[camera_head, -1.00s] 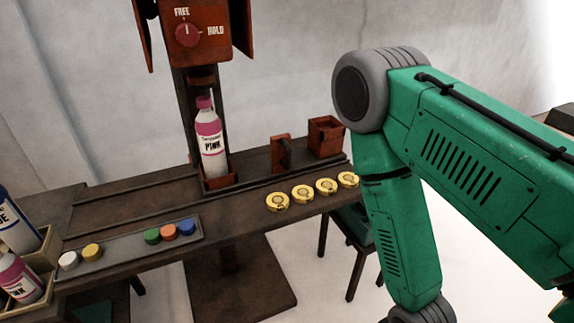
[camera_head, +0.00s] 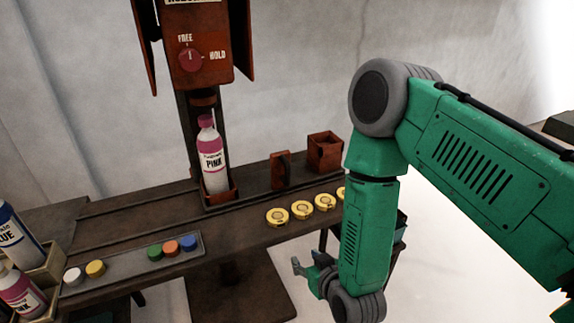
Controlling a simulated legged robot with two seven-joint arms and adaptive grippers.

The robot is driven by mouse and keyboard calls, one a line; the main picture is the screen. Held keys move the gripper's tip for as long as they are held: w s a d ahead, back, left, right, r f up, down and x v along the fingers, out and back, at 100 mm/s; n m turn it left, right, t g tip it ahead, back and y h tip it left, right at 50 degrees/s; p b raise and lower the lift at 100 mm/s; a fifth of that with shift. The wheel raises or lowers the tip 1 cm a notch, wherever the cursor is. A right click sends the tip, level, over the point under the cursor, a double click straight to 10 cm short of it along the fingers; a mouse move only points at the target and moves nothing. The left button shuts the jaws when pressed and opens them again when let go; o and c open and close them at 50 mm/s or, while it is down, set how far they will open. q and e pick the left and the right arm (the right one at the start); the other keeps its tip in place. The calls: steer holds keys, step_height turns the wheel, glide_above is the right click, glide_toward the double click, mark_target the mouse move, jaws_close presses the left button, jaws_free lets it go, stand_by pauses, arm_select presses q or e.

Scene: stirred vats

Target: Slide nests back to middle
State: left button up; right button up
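A rust-red nest (camera_head: 210,197) on the bench rail holds a pink-labelled bottle (camera_head: 213,165) upright under the dispenser head. A second rust-red open box (camera_head: 325,155), which looks like an empty nest, stands farther right on the rail. An upright rust-red plate (camera_head: 281,171) stands between them. My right gripper (camera_head: 304,269) hangs low in front of the bench, apart from both nests and holding nothing that I can see. Its finger opening is too small and angled to judge. My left gripper is not in view.
The dispenser's red knob (camera_head: 191,60) sits between FREE and HOLD marks. Several yellow discs (camera_head: 302,210) line the bench's front right. A tray (camera_head: 124,266) of coloured caps lies front left, beside a bottle crate (camera_head: 45,272). The bench (camera_head: 120,235) is clear between.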

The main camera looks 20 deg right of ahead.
mark_target(288, 172)
steer(key=w+d+r+m+t+h+p, duration=0.1)
steer(key=w+d+r+m+t+h, duration=0.15)
steer(key=w+r+t, duration=0.65)
steer(key=w+g, duration=0.1)
steer(key=w, duration=0.3)
steer(key=w+r+g, duration=0.1)
steer(key=w, duration=0.3)
steer(key=w+d+r+g, duration=0.1)
steer(key=w, duration=0.3)
steer(key=shift+w+d+r+n+h, duration=0.1)
steer(key=shift+w+n+h, duration=0.05)
steer(key=shift+n+h, duration=0.15)
jaws_close()
